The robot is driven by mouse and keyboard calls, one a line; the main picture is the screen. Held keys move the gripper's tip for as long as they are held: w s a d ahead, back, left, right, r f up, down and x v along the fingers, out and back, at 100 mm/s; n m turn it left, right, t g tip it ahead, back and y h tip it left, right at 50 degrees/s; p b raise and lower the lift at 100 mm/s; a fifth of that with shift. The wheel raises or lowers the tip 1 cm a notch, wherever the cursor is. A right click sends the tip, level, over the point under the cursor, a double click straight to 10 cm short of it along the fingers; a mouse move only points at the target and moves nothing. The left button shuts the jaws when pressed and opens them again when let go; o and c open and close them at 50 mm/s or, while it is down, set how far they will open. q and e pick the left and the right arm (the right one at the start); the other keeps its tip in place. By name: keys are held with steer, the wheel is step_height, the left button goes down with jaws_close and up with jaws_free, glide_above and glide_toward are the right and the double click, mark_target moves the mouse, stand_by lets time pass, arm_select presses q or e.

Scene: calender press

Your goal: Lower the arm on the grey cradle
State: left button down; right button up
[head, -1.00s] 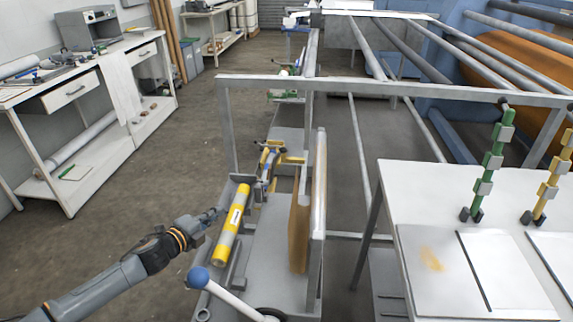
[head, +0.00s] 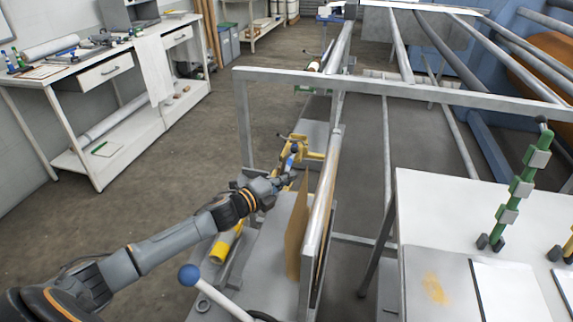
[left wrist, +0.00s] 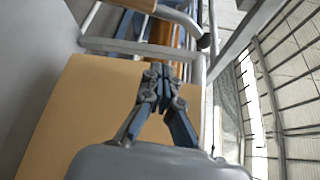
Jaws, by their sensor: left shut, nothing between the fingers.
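My left gripper (head: 294,179) reaches over the grey cart, shut and empty, close to the left side of the tan board. Its closed fingers (left wrist: 163,74) show in the left wrist view in front of the tan board (left wrist: 75,118). Just beyond it in the head view is a yellow bracket (head: 318,155) with a small blue part (head: 291,160). I cannot tell whether the fingers touch it. I cannot single out the grey cradle or its arm with certainty; my gripper and forearm cover part of that area. My right gripper is not in view.
A pale lever with a blue ball knob (head: 189,275) sticks up at the cart's front. A yellow cylinder (head: 226,243) lies partly behind my forearm. A grey frame bar (head: 400,88) crosses above the cart. A white table (head: 430,215) stands right; open floor lies left.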

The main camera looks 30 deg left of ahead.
mark_target(282, 168)
arm_select(q)
steer(key=w+a+p, duration=0.1)
steer(key=w, duration=0.1)
steer(key=w+a+p, duration=0.1)
steer(key=shift+w+a+r, duration=0.15)
steer(key=shift+w+a, duration=0.25)
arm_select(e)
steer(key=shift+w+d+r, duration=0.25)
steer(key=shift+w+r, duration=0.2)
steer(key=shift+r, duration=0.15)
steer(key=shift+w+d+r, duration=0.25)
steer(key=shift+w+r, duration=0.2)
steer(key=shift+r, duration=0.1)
arm_select(q)
steer(key=shift+a, duration=0.1)
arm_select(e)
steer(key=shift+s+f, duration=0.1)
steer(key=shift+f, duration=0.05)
